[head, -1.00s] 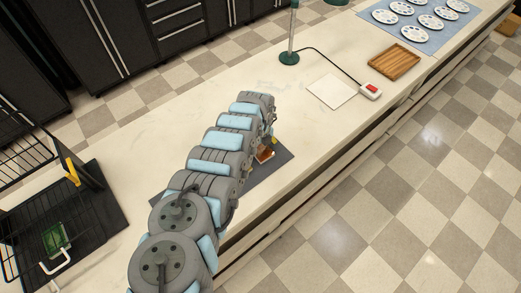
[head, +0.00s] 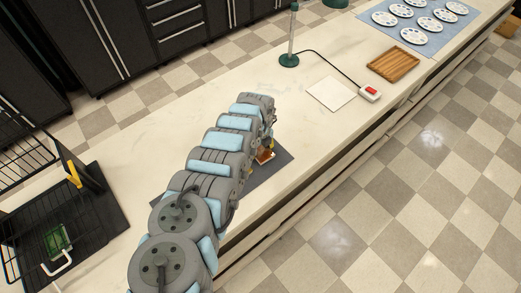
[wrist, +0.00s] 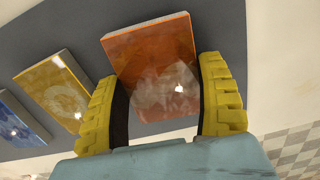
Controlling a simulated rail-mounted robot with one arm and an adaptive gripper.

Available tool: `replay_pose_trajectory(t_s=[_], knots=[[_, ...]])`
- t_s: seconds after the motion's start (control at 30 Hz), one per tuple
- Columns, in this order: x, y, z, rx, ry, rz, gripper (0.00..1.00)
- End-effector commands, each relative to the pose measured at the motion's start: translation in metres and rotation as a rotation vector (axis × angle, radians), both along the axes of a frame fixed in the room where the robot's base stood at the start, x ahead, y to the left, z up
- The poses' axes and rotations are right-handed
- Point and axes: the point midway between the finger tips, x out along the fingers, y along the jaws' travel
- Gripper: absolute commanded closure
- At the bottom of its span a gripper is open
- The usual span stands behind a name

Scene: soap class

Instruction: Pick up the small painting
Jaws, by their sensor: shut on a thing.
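A small orange painting (wrist: 152,62) with a pale patch sits between the two yellow-padded fingers of my gripper (wrist: 160,88) in the wrist view. The fingers are shut on its sides. A yellow painting (wrist: 52,90) lies to the left, and a blue painting (wrist: 18,122) is partly cut off at the far left edge. In the head view, the orange painting (head: 265,156) shows at the right side of my arm. My arm hides most of the gripper and the other paintings there.
A dark grey mat (head: 273,168) lies under the work area on the pale counter (head: 170,130). A white sheet (head: 331,93), a red-switch box (head: 370,93), a wooden tray (head: 394,63) and plates on a blue cloth (head: 440,40) are farther right. A black rack (head: 65,235) stands left.

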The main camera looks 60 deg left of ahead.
Motion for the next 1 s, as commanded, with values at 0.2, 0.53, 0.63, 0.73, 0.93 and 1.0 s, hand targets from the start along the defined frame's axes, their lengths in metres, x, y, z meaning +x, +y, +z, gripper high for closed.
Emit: replay_pose_trajectory(t_s=[0.2, 0.53, 0.63, 0.73, 0.93, 1.0], knots=[[-0.003, -0.003, 0.032, -0.004, 0.003, 0.0, 0.58], [-0.02, -0.013, 0.058, 0.0, 0.001, 0.0, 0.58], [-0.026, -0.017, 0.066, -0.003, 0.003, 0.0, 0.58], [-0.032, -0.021, 0.076, 0.0, 0.001, 0.0, 0.58], [-0.044, -0.03, 0.085, -0.001, 0.0, -0.001, 0.58], [-0.049, -0.034, 0.085, -0.003, 0.001, -0.003, 0.58]])
